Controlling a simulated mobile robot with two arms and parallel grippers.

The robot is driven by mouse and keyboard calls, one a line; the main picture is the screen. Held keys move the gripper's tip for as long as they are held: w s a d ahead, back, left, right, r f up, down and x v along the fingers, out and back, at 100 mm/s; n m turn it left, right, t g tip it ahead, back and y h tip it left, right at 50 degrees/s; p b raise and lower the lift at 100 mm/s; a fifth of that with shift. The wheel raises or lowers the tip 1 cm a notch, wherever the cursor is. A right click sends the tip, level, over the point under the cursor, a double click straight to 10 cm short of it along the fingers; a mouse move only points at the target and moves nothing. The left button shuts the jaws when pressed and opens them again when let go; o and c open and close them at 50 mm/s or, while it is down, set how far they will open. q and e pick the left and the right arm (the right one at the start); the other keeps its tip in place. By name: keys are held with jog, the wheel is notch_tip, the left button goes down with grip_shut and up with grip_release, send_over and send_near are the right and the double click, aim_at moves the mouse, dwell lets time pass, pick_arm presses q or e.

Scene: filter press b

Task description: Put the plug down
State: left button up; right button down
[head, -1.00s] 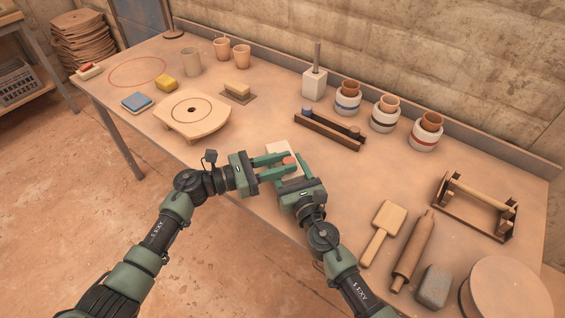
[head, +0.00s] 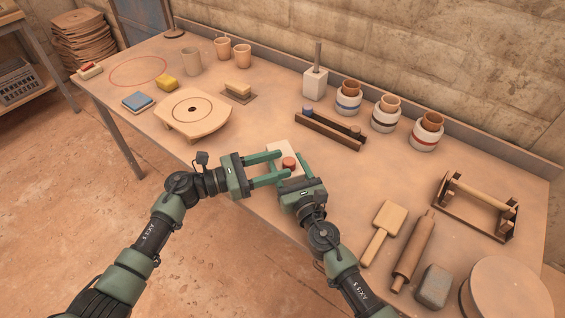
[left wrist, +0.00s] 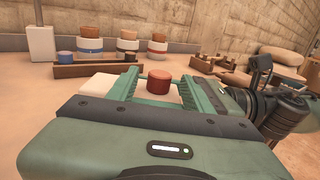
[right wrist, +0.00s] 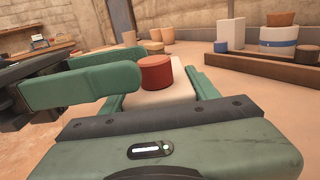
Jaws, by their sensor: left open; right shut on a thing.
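The red plug (head: 289,162) stands upright on a pale block (head: 279,148) near the front of the table. The plug (right wrist: 157,73) looks seated on top of the block (right wrist: 158,97) in the right wrist view. My left gripper (head: 285,167) is open, with a finger on either side of the plug. In the left wrist view the plug (left wrist: 158,82) shows between the spread fingers, with a gap on each side. My right gripper (head: 291,174) is shut on the pale block, its fingers along the block's sides. The block's lower part is hidden.
A dark rack (head: 330,131) with a blue and a dark plug stands behind my grippers. Striped jars (head: 384,119) line the back. A round bat (head: 194,122) stands left. Bare table lies between.

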pick_arm(q)
jog(key=v, duration=1)
pick_arm(e)
jog(key=shift+c, duration=1.6)
grip_release()
pick_arm(q)
jog(key=shift+d, duration=0.1)
